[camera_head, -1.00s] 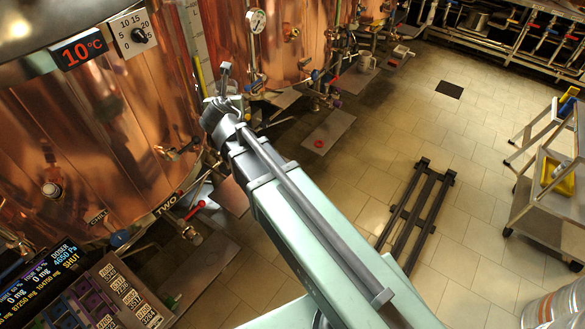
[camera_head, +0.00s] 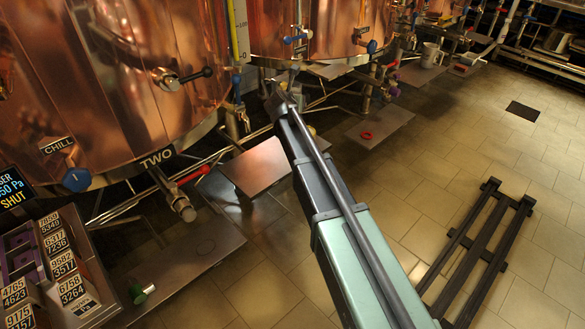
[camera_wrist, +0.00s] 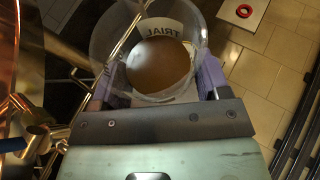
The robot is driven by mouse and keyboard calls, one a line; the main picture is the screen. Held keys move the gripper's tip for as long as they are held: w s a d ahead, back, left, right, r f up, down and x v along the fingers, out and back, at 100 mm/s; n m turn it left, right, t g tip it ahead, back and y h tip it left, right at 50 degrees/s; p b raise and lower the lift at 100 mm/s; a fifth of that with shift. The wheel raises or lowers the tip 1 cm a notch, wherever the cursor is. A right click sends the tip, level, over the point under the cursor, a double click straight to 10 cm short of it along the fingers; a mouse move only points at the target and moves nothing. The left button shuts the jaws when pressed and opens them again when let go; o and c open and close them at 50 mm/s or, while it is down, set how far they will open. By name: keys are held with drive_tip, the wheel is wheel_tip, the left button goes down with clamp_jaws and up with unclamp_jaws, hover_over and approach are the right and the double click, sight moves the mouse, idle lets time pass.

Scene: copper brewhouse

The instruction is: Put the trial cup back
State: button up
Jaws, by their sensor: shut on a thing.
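The trial cup (camera_wrist: 107,45) is a clear, round cup in the wrist view, with brown liquid in it and a pale label reading TRIAL on its far side. My gripper (camera_wrist: 158,84) is shut on it, with one purple finger on each side. In the head view my gripper (camera_head: 280,97) is beside the lower part of copper tank TWO (camera_head: 110,95), above the floor. The cup cannot be made out clearly there. A bare flat plate (camera_head: 258,168) lies below and left of the gripper in that view.
Pipes and a red-handled valve (camera_head: 193,176) run along the tank's foot. A red ring (camera_head: 367,135) lies on another plate (camera_head: 385,124). A numbered panel (camera_head: 62,262) stands at lower left. A dark slatted frame (camera_head: 480,250) lies on the otherwise open tiled floor.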

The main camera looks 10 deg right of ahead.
wheel_tip(320, 180, down, 20)
drive_tip(key=b, duration=2)
drive_tip(key=shift+f, duration=0.2)
drive_tip(key=shift+r, duration=0.3)
drive_tip(key=shift+f, duration=0.1)
drive_tip(key=o, duration=0.8)
drive_tip(key=shift+f, duration=0.15)
drive_tip(key=shift+c, duration=0.2)
drive_tip(key=o, duration=0.4)
drive_tip(key=shift+o, duration=0.2)
